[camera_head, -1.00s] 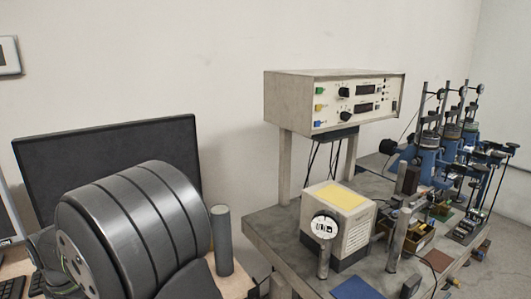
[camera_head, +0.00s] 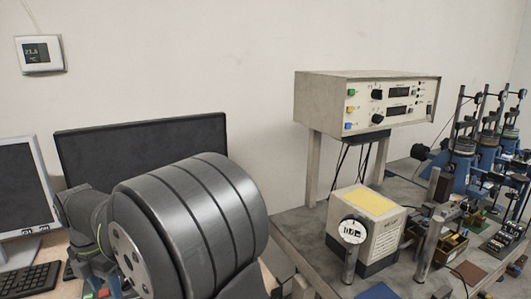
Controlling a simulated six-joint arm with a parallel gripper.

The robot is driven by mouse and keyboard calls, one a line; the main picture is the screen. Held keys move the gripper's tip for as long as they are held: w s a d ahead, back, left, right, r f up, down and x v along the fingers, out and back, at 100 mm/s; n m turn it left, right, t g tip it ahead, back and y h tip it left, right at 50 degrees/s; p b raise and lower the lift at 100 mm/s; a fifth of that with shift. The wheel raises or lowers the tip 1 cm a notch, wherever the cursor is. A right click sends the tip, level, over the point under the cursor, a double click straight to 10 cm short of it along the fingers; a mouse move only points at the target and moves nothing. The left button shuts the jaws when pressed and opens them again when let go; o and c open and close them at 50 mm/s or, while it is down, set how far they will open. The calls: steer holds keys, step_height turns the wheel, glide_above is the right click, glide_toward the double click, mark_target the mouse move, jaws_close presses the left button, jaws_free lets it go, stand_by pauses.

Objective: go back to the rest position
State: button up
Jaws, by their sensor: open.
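My gripper is not in view. A large dark grey ringed cylinder (camera_head: 190,225), which looks like part of my own arm, fills the lower left middle. A smaller grey jointed part (camera_head: 80,210) with a thin green line shows to its left and also looks like mine. The arm parts hide some of the desk and the lower part of the wide black screen. No held object can be seen.
On the right, a grey bench (camera_head: 290,235) bears a white box with a yellow top (camera_head: 370,200), a metal post (camera_head: 430,245) and blue stands (camera_head: 465,165). A control unit (camera_head: 320,100) stands above. At left are a monitor (camera_head: 22,185), keyboard (camera_head: 25,280) and black screen (camera_head: 150,140).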

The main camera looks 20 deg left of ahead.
step_height(320, 180, down, 11)
steer(key=shift+r, duration=0.2)
step_height(320, 180, up, 5)
steer(key=shift+f, duration=0.2)
steer(key=w+d+r, duration=0.7)
steer(key=d, duration=0.3)
steer(key=w+a+r+m, duration=0.2)
steer(key=w+a+m, duration=0.7)
steer(key=w+a, duration=0.2)
steer(key=shift+a, duration=0.25)
steer(key=shift+r, duration=0.1)
